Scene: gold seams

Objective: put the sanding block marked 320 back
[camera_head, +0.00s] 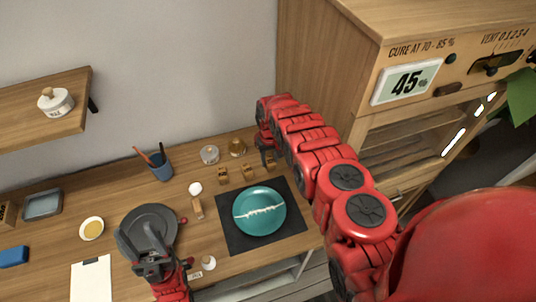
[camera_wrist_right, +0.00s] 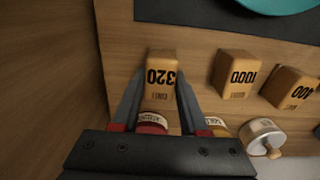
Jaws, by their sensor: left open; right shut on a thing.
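The sanding block marked 320 (camera_wrist_right: 160,75) is a wooden block between the fingers of my right gripper (camera_wrist_right: 158,95), which is shut on it. Its number appears upside down in the right wrist view. I cannot tell whether it touches the table. In the head view my right gripper (camera_head: 268,158) is at the right end of the row of blocks. The block marked 1000 (camera_wrist_right: 237,75) and the block marked 400 (camera_wrist_right: 290,88) stand beside it. My left gripper (camera_head: 158,268) is open and empty over the front of the dark grey round disc (camera_head: 150,225).
A teal plate (camera_head: 259,212) with a pale seam lies on a dark mat (camera_head: 232,237) in front of the blocks. A red-topped jar (camera_wrist_right: 152,122) and a white-lidded tin (camera_wrist_right: 262,132) stand close by the gripper. A wooden cabinet (camera_head: 325,75) rises at the right.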

